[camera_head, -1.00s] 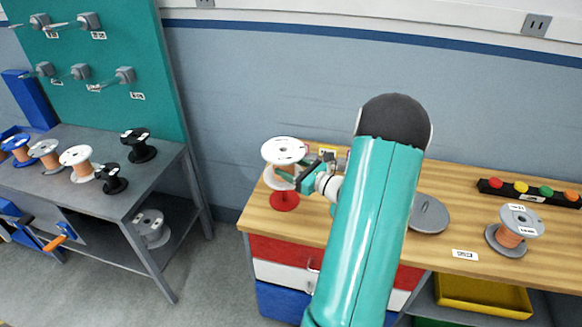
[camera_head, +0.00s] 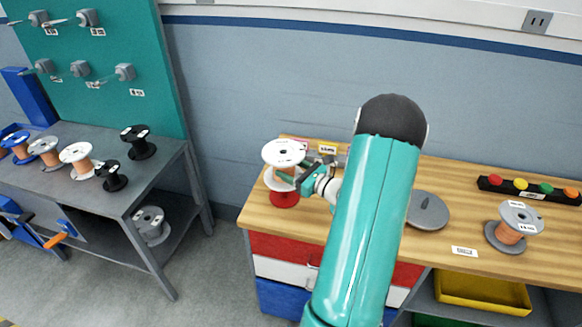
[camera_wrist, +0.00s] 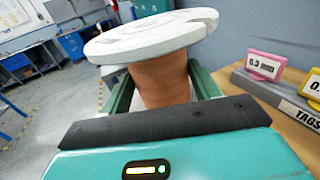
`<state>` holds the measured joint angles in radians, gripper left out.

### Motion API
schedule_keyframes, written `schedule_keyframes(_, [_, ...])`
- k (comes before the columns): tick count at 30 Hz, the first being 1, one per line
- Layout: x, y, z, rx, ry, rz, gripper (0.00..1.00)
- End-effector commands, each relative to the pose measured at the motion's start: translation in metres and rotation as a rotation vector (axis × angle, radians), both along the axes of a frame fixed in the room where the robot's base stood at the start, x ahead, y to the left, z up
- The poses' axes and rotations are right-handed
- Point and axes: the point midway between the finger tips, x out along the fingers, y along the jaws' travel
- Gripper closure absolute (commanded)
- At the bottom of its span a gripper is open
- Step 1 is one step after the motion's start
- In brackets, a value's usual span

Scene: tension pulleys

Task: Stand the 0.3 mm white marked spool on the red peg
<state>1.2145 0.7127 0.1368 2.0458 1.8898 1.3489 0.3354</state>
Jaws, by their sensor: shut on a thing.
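A white spool wound with copper wire (camera_head: 284,153) stands upright at the red peg's base (camera_head: 284,199) on the wooden bench. Its lower flange is just above or on the red base; I cannot tell if it touches. The peg's shaft is hidden. My gripper (camera_head: 297,180) reaches in from the right and is shut on the spool. In the wrist view the spool's copper core (camera_wrist: 163,80) sits between my green fingers, under the white top flange (camera_wrist: 150,36). The marking on the flange is not readable.
A pink "0.3 mm" tag (camera_wrist: 264,64) stands in a grey tag holder (camera_wrist: 275,97) beside the spool. A grey peg base (camera_head: 428,212) and a grey spool (camera_head: 514,228) stand further right. Several spools stand on the left grey table (camera_head: 100,199).

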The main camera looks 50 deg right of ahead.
Motion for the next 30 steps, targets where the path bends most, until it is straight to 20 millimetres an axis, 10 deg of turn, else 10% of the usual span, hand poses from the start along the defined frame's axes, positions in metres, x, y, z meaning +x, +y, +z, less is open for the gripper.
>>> schedule_keyframes(30, [0.0005, 0.0, -0.0087, -0.001, -0.003, 0.0, 0.82])
